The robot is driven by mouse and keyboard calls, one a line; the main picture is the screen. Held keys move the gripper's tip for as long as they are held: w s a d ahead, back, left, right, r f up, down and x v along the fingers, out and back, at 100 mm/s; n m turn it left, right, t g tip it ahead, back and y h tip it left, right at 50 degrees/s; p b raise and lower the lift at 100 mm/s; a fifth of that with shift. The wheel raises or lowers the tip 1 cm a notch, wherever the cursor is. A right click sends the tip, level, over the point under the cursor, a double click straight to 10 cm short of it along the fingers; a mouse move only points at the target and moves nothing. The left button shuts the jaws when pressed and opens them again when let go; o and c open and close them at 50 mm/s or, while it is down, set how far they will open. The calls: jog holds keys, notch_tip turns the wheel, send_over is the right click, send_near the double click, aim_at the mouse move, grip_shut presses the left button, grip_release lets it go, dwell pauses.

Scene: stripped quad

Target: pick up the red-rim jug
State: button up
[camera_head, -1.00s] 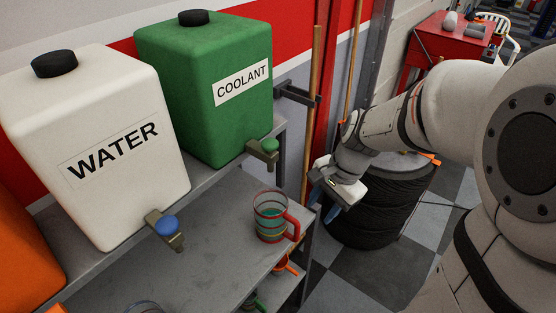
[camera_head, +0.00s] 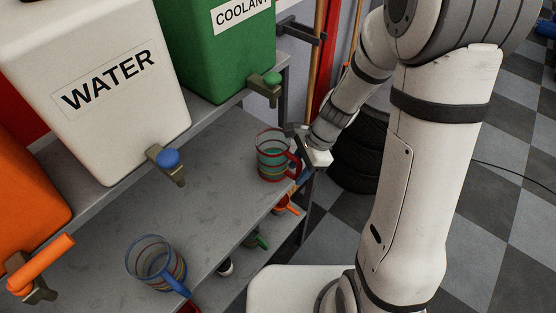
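The red-rim jug (camera_head: 270,160) is a clear jug with coloured bands and greenish contents. It stands upright on the grey shelf, below the green coolant tank, with its red handle on the right. My gripper (camera_head: 301,166) is at the jug's right side, right by the handle. A blue finger part shows just below the handle. The handle and jug partly hide the fingertips, so I cannot tell whether they are open or touching it.
A blue-rim jug (camera_head: 156,262) stands at the front left of the shelf (camera_head: 205,215). The white water tank (camera_head: 100,90) and green coolant tank (camera_head: 215,50) have taps overhanging it. Smaller coloured vessels sit on the lower shelf. Tyres (camera_head: 358,155) stand behind my arm.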

jog(key=shift+f, duration=0.1)
jog(key=shift+c, duration=0.2)
grip_shut()
